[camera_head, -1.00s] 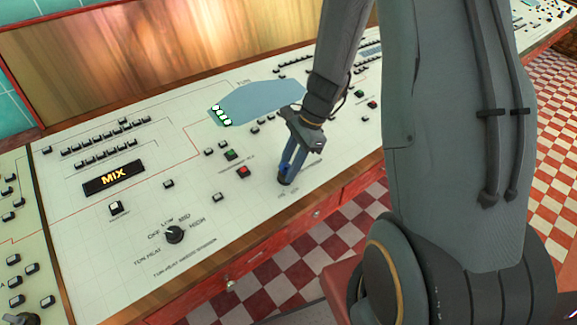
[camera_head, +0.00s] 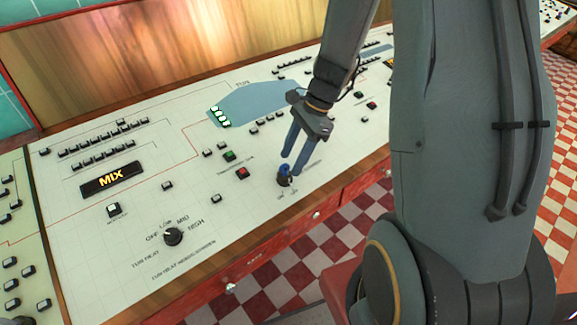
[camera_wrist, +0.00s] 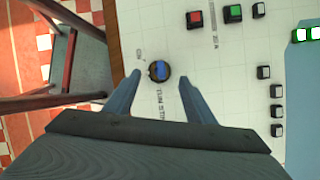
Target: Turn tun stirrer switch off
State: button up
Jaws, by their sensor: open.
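The tun stirrer switch is a small round black knob with a blue top (camera_wrist: 159,71), set in the pale panel near its front wooden edge. The wrist view shows the word ON beside it and part of a TUN label below it. In the head view the switch (camera_head: 284,176) sits just beyond my fingertips. My gripper (camera_wrist: 158,78) is open, with one blue-grey finger on each side of the knob and a visible gap to both. In the head view my gripper (camera_head: 292,158) hangs just above the switch. The knob's exact setting is hard to tell.
A red button (camera_head: 242,173) and a green button (camera_head: 229,155) lie left of the switch. A tun heat dial (camera_head: 173,236) and a lit MIX display (camera_head: 111,180) are further left. Black buttons stand around. A red stool (camera_wrist: 62,50) shows beside the panel in the wrist view.

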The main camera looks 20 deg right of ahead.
jog(key=shift+v, duration=1.95)
jog(key=s+a+r+n+h, duration=0.2)
jog(key=s+n, duration=0.3)
jog(key=n, duration=0.3)
jog(key=s+a+r+n+t+h+b, duration=0.1)
jog(key=s+a+r+n+h, duration=0.1)
jog(key=s+n, duration=0.3)
jog(key=n, duration=0.4)
jog(key=shift+s+t+h, duration=0.2)
jog(key=shift+t+h, duration=0.1)
jog(key=shift+c, duration=0.5)
